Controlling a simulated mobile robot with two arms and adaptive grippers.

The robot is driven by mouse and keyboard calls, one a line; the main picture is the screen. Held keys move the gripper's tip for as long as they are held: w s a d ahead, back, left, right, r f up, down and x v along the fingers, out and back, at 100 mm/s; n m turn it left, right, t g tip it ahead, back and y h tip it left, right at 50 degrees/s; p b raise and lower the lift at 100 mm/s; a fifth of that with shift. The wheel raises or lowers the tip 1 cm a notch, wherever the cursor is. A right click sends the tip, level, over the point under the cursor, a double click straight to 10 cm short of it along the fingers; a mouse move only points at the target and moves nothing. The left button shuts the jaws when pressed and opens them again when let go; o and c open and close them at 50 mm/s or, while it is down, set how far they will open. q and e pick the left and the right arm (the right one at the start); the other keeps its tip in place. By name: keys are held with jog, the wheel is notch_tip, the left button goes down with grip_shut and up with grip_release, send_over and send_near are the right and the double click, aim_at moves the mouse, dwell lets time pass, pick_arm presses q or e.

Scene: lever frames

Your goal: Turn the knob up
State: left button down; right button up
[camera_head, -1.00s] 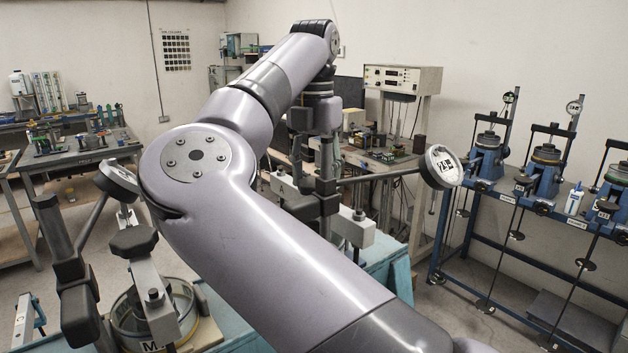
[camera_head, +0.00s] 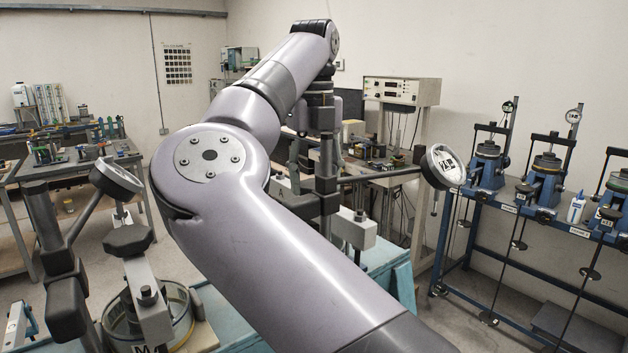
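My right arm crosses the view from the bottom right, and its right gripper (camera_head: 316,125) hangs down beside the dark post (camera_head: 327,165) of the rear lever frame. The fingers are small and partly merged with the dark post, so their opening is unclear. The rear frame has a dial (camera_head: 443,166) on a rod at its right. A dark many-sided knob (camera_head: 128,240) sits on the grey bar of the front-left frame, above a glass ring (camera_head: 180,310). That frame has its own dial (camera_head: 118,178) and dark post (camera_head: 42,215). My arm hides much of the rear frame. My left gripper is not in view.
A teal bench (camera_head: 400,280) lies under the frames. A blue rack (camera_head: 470,230) with several similar devices stands at the right wall. A table with a meter box (camera_head: 402,90) is behind, and other workbenches (camera_head: 85,165) are at the left. Grey floor lies between.

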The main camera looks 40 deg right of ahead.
jog(key=n+b, duration=0.1)
jog(key=n, duration=0.4)
jog(key=shift+n, duration=0.4)
jog(key=n+b, duration=0.2)
jog(key=n, duration=0.3)
jog(key=shift+n, duration=0.4)
jog(key=o, duration=1.2)
jog(key=shift+r, duration=3.8)
jog(key=shift+f, duration=0.1)
